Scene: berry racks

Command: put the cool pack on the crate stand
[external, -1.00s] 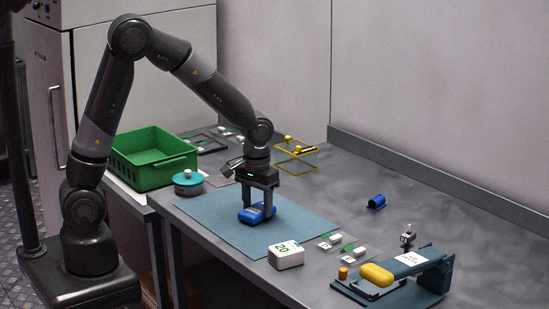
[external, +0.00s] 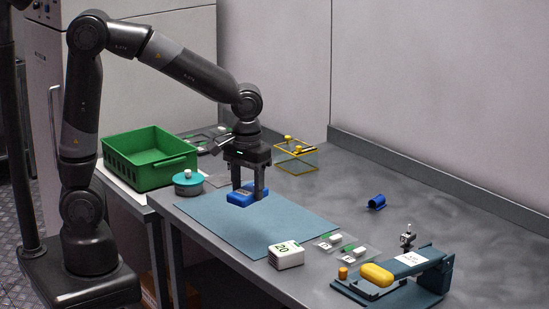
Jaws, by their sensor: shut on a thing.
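My gripper (external: 249,191) points down and is shut on a blue block with a pale label, which I take for the cool pack (external: 243,199). It holds the pack, roughly level, a little above the blue-grey mat (external: 290,226). A green crate (external: 152,176) stands at the left on a lower light-topped surface beside the table, which may be the crate stand (external: 132,188). The crate covers most of that surface.
A teal round container (external: 187,184) sits between crate and mat. A yellow-edged frame (external: 296,152) stands behind. A white "20" block (external: 286,255), small labelled pieces (external: 335,240), a blue clip (external: 377,202) and a yellow-handled device (external: 378,274) lie to the right.

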